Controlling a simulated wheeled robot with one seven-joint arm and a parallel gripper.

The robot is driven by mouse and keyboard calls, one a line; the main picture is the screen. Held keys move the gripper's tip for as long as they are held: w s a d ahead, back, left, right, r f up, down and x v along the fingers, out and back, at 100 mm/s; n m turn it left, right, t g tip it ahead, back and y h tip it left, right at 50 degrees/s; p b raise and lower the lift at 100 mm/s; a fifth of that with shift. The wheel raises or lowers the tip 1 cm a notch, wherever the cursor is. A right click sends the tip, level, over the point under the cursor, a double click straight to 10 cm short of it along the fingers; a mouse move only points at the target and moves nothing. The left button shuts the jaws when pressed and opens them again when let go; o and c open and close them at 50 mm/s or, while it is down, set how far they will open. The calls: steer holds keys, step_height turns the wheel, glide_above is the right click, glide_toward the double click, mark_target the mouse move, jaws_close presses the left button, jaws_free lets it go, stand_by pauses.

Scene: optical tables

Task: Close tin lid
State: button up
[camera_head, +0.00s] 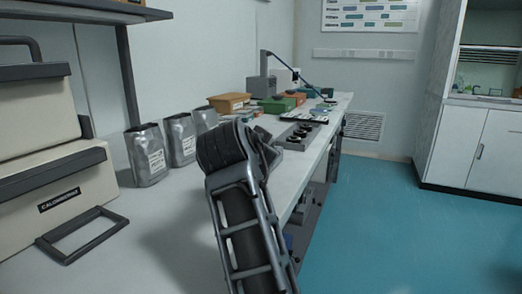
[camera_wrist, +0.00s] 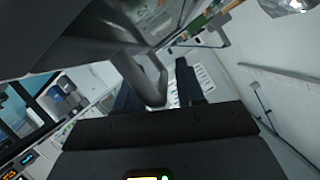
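No tin or lid can be made out for certain in either view. In the wrist view, my gripper (camera_wrist: 158,84) shows two dark fingers standing apart. A grey bent bar (camera_wrist: 151,84) shows between them, joined to a large grey surface (camera_wrist: 60,35) at the upper left. I cannot tell what this grey thing is or whether the fingers touch the bar. In the head view, my arm reaches up from the bottom centre over the bench, and its wrist hides the fingertips.
A cream case (camera_head: 50,195) with dark trim stands at the left, with a flat dark frame (camera_head: 82,236) before it. Silver pouches (camera_head: 148,155) stand along the wall. Boxes (camera_head: 278,105) and small instruments crowd the far white bench (camera_head: 190,200). The blue floor (camera_head: 400,230) is clear.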

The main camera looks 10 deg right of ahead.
steer(key=v, duration=0.7)
steer(key=shift+s+p, duration=0.4)
steer(key=shift+p, duration=0.05)
steer(key=shift+a+r, duration=0.1)
steer(key=shift+a, duration=0.05)
